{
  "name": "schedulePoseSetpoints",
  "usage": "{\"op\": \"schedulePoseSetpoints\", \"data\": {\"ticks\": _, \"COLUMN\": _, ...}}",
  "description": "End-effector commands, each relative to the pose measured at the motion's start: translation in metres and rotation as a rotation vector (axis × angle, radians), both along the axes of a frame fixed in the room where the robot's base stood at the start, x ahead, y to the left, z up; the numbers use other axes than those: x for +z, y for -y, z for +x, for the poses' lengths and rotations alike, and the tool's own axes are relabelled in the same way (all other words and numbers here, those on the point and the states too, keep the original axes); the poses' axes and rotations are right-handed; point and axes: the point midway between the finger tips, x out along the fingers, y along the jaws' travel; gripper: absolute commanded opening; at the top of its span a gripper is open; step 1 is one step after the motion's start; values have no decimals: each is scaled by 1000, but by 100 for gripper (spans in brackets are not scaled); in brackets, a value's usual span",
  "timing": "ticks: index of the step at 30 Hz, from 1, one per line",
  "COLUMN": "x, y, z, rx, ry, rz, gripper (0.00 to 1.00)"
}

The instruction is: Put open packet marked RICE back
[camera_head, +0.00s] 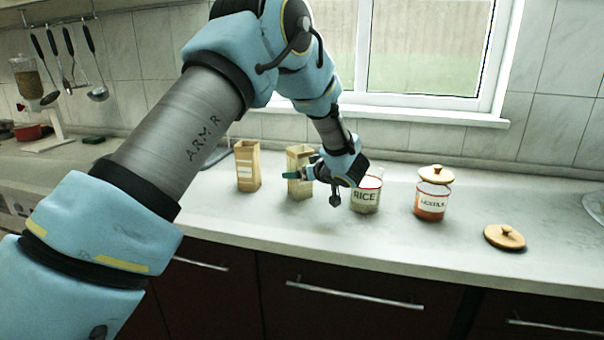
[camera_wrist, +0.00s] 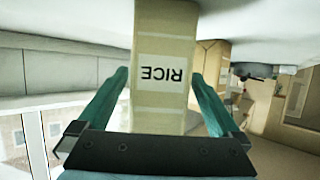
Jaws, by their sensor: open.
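The open packet marked RICE (camera_wrist: 165,112) is a tall tan paper packet. In the wrist view it stands between my two green fingers, its label upside down. In the head view it is the right one of two packets (camera_head: 301,157) on the counter, partly covered by my gripper (camera_head: 292,176). My gripper (camera_wrist: 160,76) is open, with a finger on each side of the packet and gaps between. A glass jar marked RICE (camera_head: 365,197) stands just right of my gripper, partly behind my wrist, with no lid seen on it.
Another tan packet (camera_head: 248,167) stands to the left. A loose wooden lid (camera_head: 505,237) lies near the counter's front edge. The counter front (camera_head: 300,222) is clear.

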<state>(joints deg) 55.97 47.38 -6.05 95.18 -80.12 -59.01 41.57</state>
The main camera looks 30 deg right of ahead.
Motion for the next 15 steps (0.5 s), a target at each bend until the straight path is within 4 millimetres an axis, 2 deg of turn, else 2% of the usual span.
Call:
{"op": "schedulePoseSetpoints", "data": {"ticks": 5, "x": 8, "y": 2, "z": -18, "rx": -1, "ry": 0, "rz": -2, "gripper": 100}}
{"op": "schedulePoseSetpoints", "data": {"ticks": 15, "x": 35, "y": 3, "z": -82, "rx": -1, "ry": 1, "rz": -2, "gripper": 100}}
